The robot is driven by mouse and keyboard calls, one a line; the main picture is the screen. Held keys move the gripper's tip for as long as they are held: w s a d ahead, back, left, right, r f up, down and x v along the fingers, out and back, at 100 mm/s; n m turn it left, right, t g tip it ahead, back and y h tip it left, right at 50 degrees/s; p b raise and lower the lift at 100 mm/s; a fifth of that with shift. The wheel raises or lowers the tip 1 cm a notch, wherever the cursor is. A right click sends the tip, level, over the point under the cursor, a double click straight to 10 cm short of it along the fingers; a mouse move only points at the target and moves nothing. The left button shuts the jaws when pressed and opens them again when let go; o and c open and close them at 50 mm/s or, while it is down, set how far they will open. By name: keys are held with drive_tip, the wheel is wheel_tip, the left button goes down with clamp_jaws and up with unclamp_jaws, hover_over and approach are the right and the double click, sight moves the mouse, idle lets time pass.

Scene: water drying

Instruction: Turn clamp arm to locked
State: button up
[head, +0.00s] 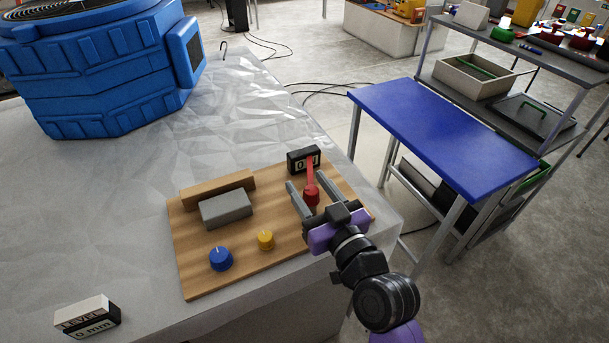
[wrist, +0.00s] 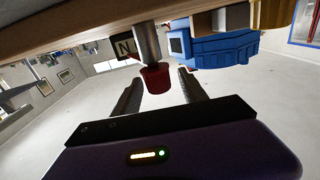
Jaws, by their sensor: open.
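The red clamp arm (head: 310,168) stands at the back right of a wooden board (head: 190,270), above a red base. It points toward a small black label block (head: 292,164) whose marking is partly covered. My gripper (head: 305,179) is open, with one grey finger on each side of the red part. In the wrist view, a grey shaft with a red end (wrist: 156,78) hangs between the two open fingertips (wrist: 160,74). I cannot tell whether either finger touches it.
The board also carries a grey block (head: 226,210), a wooden bar (head: 217,188), a blue knob (head: 220,260) and a yellow knob (head: 265,240). A level readout block (head: 88,315) lies front left. A large blue machine (head: 100,80) stands behind. A blue side table (head: 445,125) is right.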

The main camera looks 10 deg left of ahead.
drive_tip(key=shift+x, duration=1.15)
clamp_jaws()
idle(0.6)
